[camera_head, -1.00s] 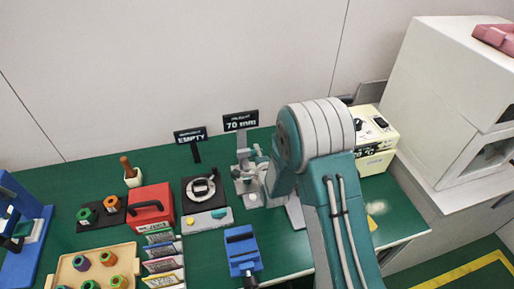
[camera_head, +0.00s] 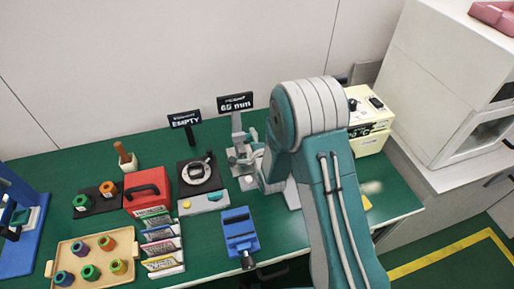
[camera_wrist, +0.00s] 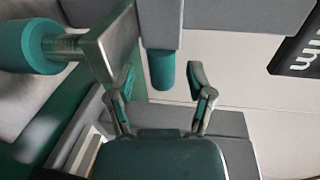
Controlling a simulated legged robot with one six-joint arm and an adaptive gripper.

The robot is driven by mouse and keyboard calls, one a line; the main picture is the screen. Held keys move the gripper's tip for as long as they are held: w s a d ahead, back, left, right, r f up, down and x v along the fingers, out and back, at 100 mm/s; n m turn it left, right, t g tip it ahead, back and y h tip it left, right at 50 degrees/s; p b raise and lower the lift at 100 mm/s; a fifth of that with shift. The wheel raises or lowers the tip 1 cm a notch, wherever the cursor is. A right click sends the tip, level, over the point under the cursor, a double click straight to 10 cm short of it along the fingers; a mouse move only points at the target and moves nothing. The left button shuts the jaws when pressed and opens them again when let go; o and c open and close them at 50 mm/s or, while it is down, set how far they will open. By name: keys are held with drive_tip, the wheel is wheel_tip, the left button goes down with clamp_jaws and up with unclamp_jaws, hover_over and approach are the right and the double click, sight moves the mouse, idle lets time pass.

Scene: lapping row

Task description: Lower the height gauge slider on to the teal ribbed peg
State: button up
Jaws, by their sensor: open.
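The height gauge (camera_head: 238,135) is a grey upright stand on the bench, partly hidden by my arm. In the wrist view, its grey slider body (camera_wrist: 230,17) carries a metal plate (camera_wrist: 108,42) and a teal stub (camera_wrist: 162,68). A teal cylinder with a ribbed metal neck (camera_wrist: 28,46), apparently the teal ribbed peg, lies at the upper left. Its neck meets the plate's edge in the picture; I cannot tell if they touch. My gripper (camera_wrist: 163,82) is open, one finger on each side of the teal stub, with gaps visible. In the head view the peg is not clear.
A black sign (camera_head: 235,103) behind the gauge reads about 60-something mm. A blue vise (camera_head: 240,232), a dial device (camera_head: 198,175) and a red box (camera_head: 148,190) stand to the left. A cream box (camera_head: 368,125) stands to the right.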

drive_tip(key=v, duration=1)
drive_tip(key=shift+s, duration=0.25)
